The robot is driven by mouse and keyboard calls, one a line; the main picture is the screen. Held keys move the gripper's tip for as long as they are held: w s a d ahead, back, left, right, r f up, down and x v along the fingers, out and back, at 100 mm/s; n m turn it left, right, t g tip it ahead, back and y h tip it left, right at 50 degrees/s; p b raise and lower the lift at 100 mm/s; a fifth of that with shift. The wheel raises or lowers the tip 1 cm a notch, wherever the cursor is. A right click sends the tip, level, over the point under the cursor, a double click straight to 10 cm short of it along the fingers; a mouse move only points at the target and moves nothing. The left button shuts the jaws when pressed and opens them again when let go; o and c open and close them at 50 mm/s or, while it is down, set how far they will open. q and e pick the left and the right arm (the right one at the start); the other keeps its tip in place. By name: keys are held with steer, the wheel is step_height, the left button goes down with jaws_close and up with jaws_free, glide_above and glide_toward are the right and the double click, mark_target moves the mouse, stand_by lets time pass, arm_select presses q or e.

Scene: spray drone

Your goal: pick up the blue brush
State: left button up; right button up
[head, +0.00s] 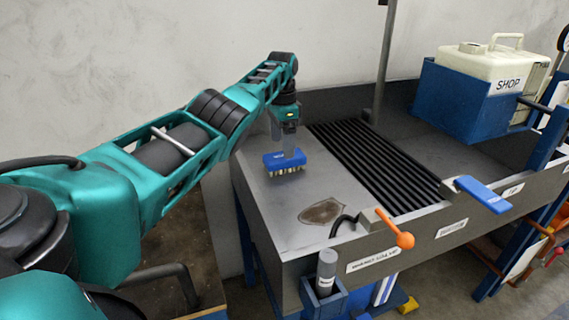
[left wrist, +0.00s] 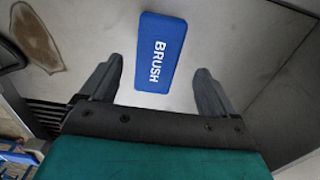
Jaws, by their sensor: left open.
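The blue brush (head: 284,160) lies bristles down on the grey metal worktop, near its back left part. In the left wrist view the brush (left wrist: 160,52) shows its blue top with the word BRUSH. My left gripper (head: 286,148) is directly over the brush in the head view. In the left wrist view my left gripper (left wrist: 158,80) is open, with one finger on each side of the brush's near end. The fingers look apart from the brush. My right gripper is in neither view.
A black slatted grate (head: 375,168) crosses the worktop (head: 262,208) to the right of the brush. An orange-knobbed lever (head: 394,228) and a blue handle (head: 483,194) are along the front edge. A white SHOP container (head: 490,67) sits in a blue holder at the right.

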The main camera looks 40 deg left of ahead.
mark_target(281, 156)
arm_select(q)
steer(key=f, duration=0.5)
steer(key=shift+s+b, duration=0.25)
steer(key=shift+b, duration=0.05)
steer(key=shift+c, duration=0.2)
steer(key=c, duration=1.1)
